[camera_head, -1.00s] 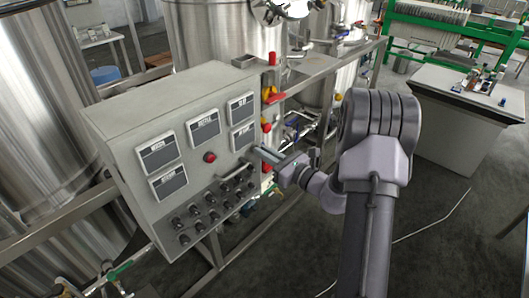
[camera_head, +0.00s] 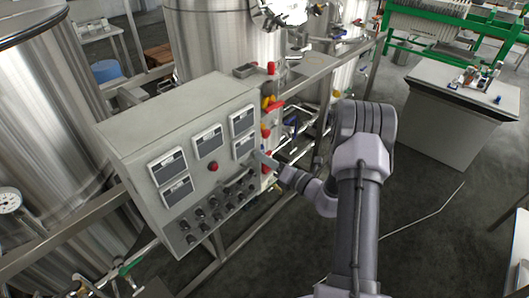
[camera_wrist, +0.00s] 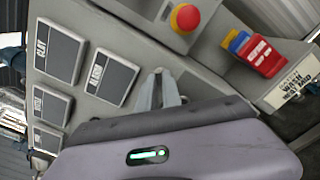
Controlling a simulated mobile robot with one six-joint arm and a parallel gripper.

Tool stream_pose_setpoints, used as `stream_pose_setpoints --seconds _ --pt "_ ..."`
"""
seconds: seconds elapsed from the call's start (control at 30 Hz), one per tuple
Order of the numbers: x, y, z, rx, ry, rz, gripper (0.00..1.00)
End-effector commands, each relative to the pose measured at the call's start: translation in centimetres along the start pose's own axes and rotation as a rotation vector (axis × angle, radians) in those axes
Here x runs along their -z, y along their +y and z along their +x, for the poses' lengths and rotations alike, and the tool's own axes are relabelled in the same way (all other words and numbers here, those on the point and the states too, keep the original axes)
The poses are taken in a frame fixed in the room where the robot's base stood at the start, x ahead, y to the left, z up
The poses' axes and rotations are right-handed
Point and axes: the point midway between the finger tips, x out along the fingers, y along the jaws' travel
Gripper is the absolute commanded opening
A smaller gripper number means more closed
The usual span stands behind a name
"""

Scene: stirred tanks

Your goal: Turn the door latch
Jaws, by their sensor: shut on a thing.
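The grey control cabinet (camera_head: 180,103) fills the middle left of the head view, with its door panel facing me. My gripper (camera_head: 260,158) is at the right edge of that door, beside the lower right display. In the wrist view my gripper's two fingers (camera_wrist: 159,84) are close together and reach to the door face, just right of the dark displays. They are shut on the door latch, which is mostly hidden between the fingertips; its angle cannot be told.
Steel tanks (camera_head: 215,45) stand behind.

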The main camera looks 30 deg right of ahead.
Motion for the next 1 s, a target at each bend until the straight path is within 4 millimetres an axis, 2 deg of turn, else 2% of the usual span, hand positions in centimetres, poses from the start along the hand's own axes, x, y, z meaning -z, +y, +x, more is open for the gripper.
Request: stream_pose_setpoints --seconds 0.5,1.0 --pt "-0.11 0.00 -0.01 0.001 0.000 0.471 0.00" --pt "0.06 -0.20 0.00 0.000 0.000 0.734 0.00"
